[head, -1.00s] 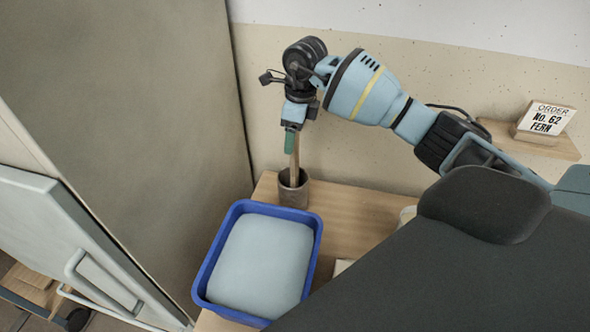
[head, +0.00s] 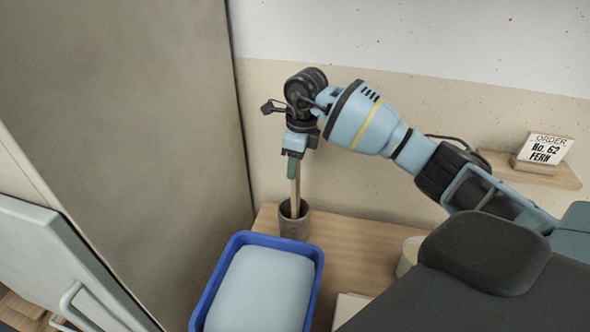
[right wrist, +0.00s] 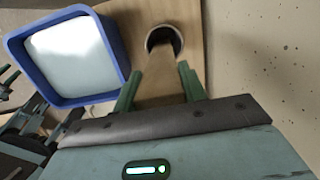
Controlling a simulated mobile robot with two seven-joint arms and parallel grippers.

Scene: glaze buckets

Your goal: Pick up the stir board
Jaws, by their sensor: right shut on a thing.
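The stir board (head: 297,193) is a narrow wooden stick standing upright, its lower end inside a dark round pot (head: 294,226) on the wooden bench. My right gripper (head: 291,168) is above the pot, shut on the upper part of the board. In the right wrist view the board (right wrist: 158,78) runs from between the green fingers (right wrist: 156,90) to the mouth of the pot (right wrist: 164,38). The board's top end is hidden by the gripper. My left gripper is not identifiable in the head view.
A blue bucket (head: 314,291) holding pale glaze stands in front of the pot. An order card (head: 543,149) sits on a wall shelf at right. A pale round container (head: 408,256) stands on the bench. A tall panel is close on the left.

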